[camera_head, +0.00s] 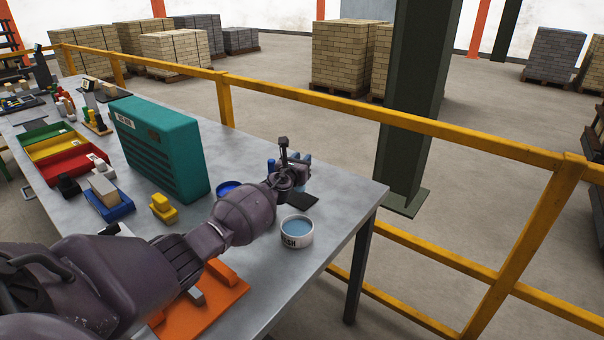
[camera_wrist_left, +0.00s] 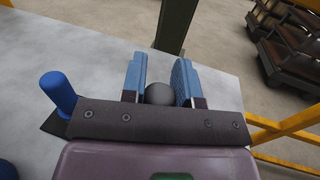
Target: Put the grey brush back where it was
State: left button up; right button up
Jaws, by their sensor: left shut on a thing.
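My left gripper (camera_head: 295,163) is over the far right end of the table, its arm reaching in from the lower left. In the left wrist view its two blue fingers (camera_wrist_left: 160,86) are shut on the grey brush (camera_wrist_left: 160,94), of which only a dark, rounded end shows between them. The rest of the brush is hidden by the gripper, so I cannot tell whether it touches anything below. A blue upright handle (camera_wrist_left: 58,90) stands left of the fingers, by a dark plate; it also shows beside the gripper in the head view (camera_head: 271,165).
A white tub of blue liquid (camera_head: 297,232) stands nearer me, by a dark flat plate (camera_head: 302,199). A teal case (camera_head: 160,147), a blue dish (camera_head: 228,187), a yellow block (camera_head: 163,207) and an orange tray (camera_head: 213,302) share the table (camera_head: 340,205). A yellow railing (camera_head: 400,125) runs behind.

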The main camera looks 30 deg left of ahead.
pick_arm(q)
notch_tip(320, 180, down, 4)
jog(key=shift+r+b, duration=0.1)
jog(key=shift+b, duration=0.9)
jog(key=shift+r, duration=0.2)
jog(key=shift+f, duration=0.2)
jog(key=o, duration=0.9)
pick_arm(e)
notch_tip(320, 180, down, 3)
jog(key=shift+s+f, duration=0.1)
jog(key=shift+s, duration=0.05)
jog(key=shift+s, duration=0.1)
